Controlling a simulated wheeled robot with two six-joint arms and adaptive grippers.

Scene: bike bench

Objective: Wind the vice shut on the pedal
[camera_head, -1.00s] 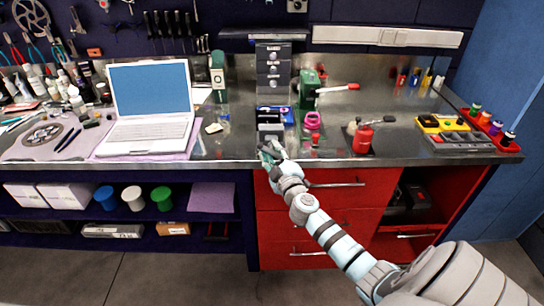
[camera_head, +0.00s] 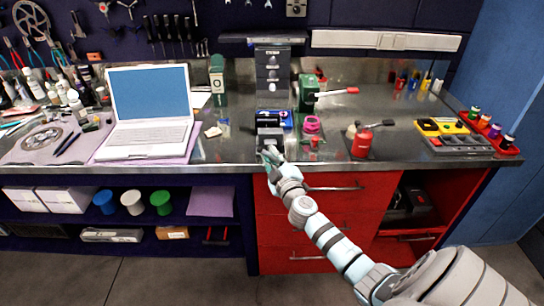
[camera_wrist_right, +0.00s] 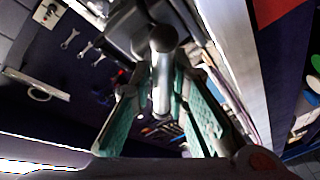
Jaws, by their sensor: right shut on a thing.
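The grey vice (camera_head: 270,138) stands at the front edge of the metal bench, in front of a blue tray. My right gripper (camera_head: 270,157) is at the vice's front, low against it. In the right wrist view, its two green-padded fingers (camera_wrist_right: 165,105) are closed around the metal screw or handle end (camera_wrist_right: 162,80) of the vice. The vice's dark body (camera_wrist_right: 128,35) is just beyond. I cannot make out the pedal or how far the jaws stand apart. My left gripper is not in view.
A pink ring-shaped item (camera_head: 312,124) and a red can (camera_head: 362,142) are to the right. A laptop (camera_head: 148,105) is to the left. Red drawers (camera_head: 335,230) lie below the bench edge.

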